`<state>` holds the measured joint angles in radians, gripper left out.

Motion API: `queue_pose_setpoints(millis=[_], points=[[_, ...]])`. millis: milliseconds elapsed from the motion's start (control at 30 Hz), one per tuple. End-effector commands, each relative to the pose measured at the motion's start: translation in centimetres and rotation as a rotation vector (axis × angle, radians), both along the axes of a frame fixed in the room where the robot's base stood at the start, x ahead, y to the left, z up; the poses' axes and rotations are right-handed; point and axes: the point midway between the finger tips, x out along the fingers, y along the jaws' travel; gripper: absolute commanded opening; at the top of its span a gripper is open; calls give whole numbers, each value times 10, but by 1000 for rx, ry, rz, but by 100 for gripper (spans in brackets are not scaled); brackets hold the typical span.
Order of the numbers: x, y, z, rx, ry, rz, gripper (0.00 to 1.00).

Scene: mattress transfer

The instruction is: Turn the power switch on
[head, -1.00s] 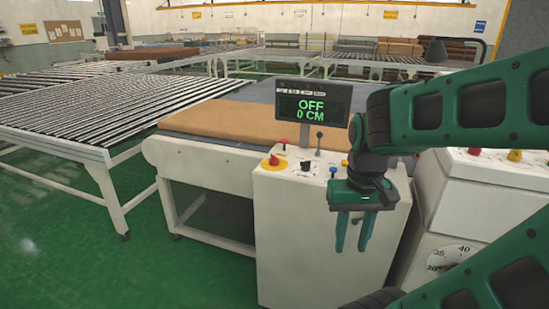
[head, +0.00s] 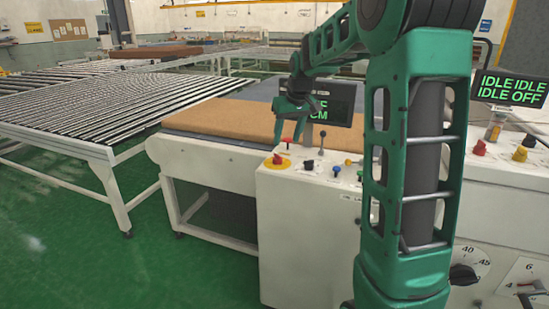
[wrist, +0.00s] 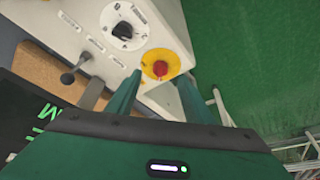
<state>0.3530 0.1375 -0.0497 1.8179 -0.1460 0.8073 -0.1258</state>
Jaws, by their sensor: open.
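A white control console (head: 300,240) stands in front of me in the head view. On its top is a black rotary knob (head: 308,165), which the wrist view shows as a black knob on a white round plate (wrist: 123,31). Beside it is a red button on a yellow base (head: 277,161), also in the wrist view (wrist: 160,67). My gripper (head: 288,138) is open and empty above the console's left part, pointing down. In the wrist view its fingers (wrist: 157,82) lie either side of a line toward the red button, with the rotary knob up and left.
A display (head: 335,108) on the console is partly hidden by my arm. Levers (head: 321,141) stand near the knob. A second console (head: 490,200) with a display (head: 510,88) is at the right. A brown mattress (head: 235,122) lies behind; a roller conveyor (head: 90,110) is at left.

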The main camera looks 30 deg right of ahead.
Motion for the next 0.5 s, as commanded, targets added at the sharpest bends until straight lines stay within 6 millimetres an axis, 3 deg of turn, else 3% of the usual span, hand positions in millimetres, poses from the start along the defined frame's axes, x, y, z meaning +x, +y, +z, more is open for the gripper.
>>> queue_pose_setpoints(millis=[100, 233, 500], points=[[18, 0, -1, 0, -16, 22, 47], [25, 0, -8, -1, -20, 28, 47], [41, -1, -48, 0, -17, 28, 47]])
